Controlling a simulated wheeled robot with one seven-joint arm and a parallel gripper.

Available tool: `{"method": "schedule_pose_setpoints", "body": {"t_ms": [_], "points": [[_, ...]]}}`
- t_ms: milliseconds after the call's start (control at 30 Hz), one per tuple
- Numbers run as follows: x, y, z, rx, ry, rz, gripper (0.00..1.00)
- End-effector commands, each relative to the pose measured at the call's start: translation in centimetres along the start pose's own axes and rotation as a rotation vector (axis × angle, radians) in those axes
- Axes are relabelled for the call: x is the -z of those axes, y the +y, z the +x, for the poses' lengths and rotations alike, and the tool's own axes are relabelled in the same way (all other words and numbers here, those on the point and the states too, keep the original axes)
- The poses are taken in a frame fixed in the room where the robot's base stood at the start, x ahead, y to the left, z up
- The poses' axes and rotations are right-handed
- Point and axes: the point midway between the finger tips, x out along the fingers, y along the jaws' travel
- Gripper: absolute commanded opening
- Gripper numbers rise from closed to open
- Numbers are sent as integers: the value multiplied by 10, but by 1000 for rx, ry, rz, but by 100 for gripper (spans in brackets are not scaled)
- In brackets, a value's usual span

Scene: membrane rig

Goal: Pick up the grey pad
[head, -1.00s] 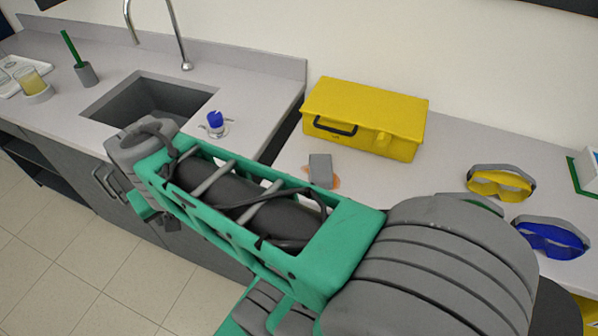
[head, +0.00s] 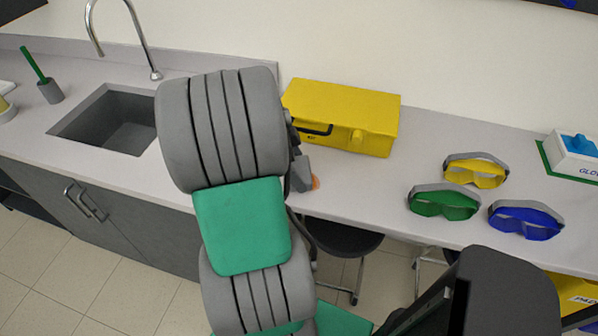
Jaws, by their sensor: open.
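The grey pad (head: 302,173) is a small grey block on the counter, just in front of the yellow case. An orange patch (head: 316,183) shows at its right edge. My arm's grey and green links stand large in front of it, and the pad's left side is partly hidden behind them. My gripper cannot be made out in the head view. Whether anything touches the pad cannot be seen.
The yellow case (head: 345,115) stands behind the pad. Green goggles (head: 444,203), yellow goggles (head: 474,172) and blue goggles (head: 525,220) lie to the right. A sink (head: 110,122) is at left. A dark stool (head: 341,239) stands below the counter's front edge.

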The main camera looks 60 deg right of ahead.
Motion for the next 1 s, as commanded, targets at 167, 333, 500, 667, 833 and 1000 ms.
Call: {"method": "schedule_pose_setpoints", "body": {"t_ms": [167, 333, 500, 667, 833, 1000], "points": [[0, 0, 0, 1, 0, -1, 100], [0, 0, 0, 2, 0, -1, 87], [0, 0, 0, 2, 0, -1, 73], [0, 0, 0, 2, 0, -2, 60], [0, 0, 0, 2, 0, -2, 51], [1, -1, -3, 3, 0, -2, 51]]}}
